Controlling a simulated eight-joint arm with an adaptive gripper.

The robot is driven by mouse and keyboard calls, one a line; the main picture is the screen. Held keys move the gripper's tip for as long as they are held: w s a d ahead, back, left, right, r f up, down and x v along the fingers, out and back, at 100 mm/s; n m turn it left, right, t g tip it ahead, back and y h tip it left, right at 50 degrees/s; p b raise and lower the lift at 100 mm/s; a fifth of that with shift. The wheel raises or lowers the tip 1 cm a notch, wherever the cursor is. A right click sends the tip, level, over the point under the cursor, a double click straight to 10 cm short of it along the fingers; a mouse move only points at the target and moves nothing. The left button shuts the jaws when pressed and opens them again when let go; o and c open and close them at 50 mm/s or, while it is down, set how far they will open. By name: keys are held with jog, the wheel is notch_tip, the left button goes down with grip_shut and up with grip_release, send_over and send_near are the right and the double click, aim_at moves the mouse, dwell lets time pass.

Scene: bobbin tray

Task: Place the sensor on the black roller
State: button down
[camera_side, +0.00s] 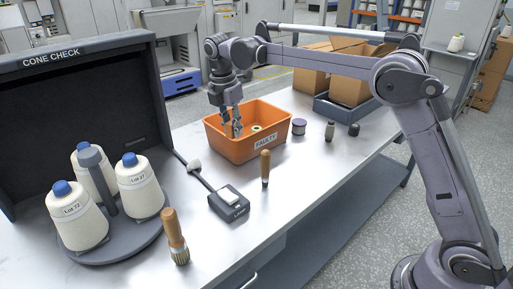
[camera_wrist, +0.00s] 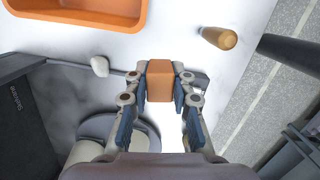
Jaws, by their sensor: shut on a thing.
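My gripper (camera_side: 236,132) is in front of or over the orange bin marked FAULTY (camera_side: 262,156) in the side view. In the wrist view my gripper (camera_wrist: 160,88) is shut on an orange-brown block (camera_wrist: 160,80), held between both fingers. I cannot tell whether this block is the sensor; it barely shows in the side view against the bin. A small dark rounded piece (camera_side: 353,130) stands on the bench right of the bin. It may be the black roller, but it is too small to be sure.
Cones of thread (camera_side: 140,188) stand on a grey round stand at left. A wooden handle (camera_side: 265,166), a dark box with a white top (camera_side: 228,203) and a brush (camera_side: 175,238) are nearer the front. A purple-banded spool (camera_side: 299,128) and grey-green bottle (camera_side: 330,131) stand right of the bin.

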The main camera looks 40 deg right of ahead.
jog(key=r, duration=0.2)
jog(key=d+r, duration=0.1)
jog(key=r, duration=0.1)
jog(key=shift+r, duration=0.3)
jog(key=s+d+m, duration=0.1)
jog(key=s+d, duration=0.1)
jog(key=d, duration=1.3)
jog(key=s+d, duration=0.2)
jog(key=d, duration=1.4)
jog(key=s+d, duration=0.9)
jog(key=d, duration=0.3)
jog(key=s+d, duration=0.9)
jog(key=d, duration=0.3)
send_over(356, 125)
jog(key=shift+m, duration=0.4)
notch_tip(356, 125, down, 12)
jog(key=shift+a+f, duration=0.1)
jog(key=shift+a, duration=0.05)
jog(key=shift+w+f, duration=0.1)
jog(key=shift+f, duration=1.9)
jog(key=shift+f, duration=0.1)
